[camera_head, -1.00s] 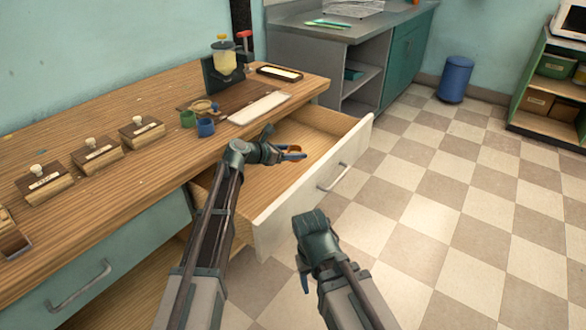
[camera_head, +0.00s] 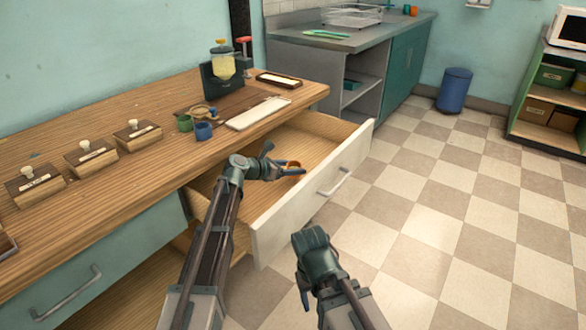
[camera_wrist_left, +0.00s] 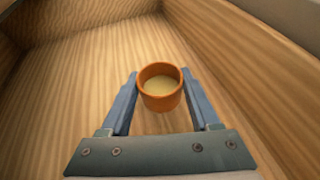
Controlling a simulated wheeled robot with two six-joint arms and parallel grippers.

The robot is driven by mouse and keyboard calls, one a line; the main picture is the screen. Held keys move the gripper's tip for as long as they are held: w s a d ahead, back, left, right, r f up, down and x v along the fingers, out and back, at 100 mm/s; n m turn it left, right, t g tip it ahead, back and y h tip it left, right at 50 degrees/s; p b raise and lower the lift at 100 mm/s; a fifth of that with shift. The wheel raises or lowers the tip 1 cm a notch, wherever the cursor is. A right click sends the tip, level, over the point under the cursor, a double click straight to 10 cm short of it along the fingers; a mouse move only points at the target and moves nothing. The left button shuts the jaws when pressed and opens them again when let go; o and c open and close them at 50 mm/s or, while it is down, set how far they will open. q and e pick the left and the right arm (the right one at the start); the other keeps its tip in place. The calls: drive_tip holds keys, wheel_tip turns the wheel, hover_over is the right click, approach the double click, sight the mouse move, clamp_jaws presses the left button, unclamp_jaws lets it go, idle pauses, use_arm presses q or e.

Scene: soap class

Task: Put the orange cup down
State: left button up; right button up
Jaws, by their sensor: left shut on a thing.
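The orange cup (camera_wrist_left: 160,98) is between the fingers of my left gripper (camera_wrist_left: 160,92) in the left wrist view, with a pale content inside. In the head view my left gripper (camera_head: 284,170) is inside the open drawer (camera_head: 262,235), and the orange cup (camera_head: 293,164) shows partly behind its fingers. The cup looks upright, over or on the wooden drawer floor; I cannot tell whether it touches it. My right gripper (camera_head: 304,290) hangs in front of the drawer, above the floor, and its fingers are mostly hidden.
On the counter (camera_head: 130,185) stand a green cup (camera_head: 184,123), a blue cup (camera_head: 203,130), a white tray (camera_head: 258,113), a dispenser (camera_head: 222,66) and several wooden blocks with knobs (camera_head: 137,134). The drawer walls surround my left gripper. The checkered floor (camera_head: 430,230) at right is clear.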

use_arm(q)
drive_tip(key=shift+f+b, duration=0.3)
drive_tip(key=shift+f, duration=0.1)
drive_tip(key=o, duration=1.3)
drive_tip(key=shift+r, duration=0.1)
drive_tip(key=shift+r+p, duration=0.85)
drive_tip(key=shift+p, duration=0.1)
drive_tip(key=p+v, duration=0.2)
drive_tip(key=v, duration=0.5)
drive_tip(key=shift+s+a+f, duration=0.15)
drive_tip(key=shift+a, duration=0.05)
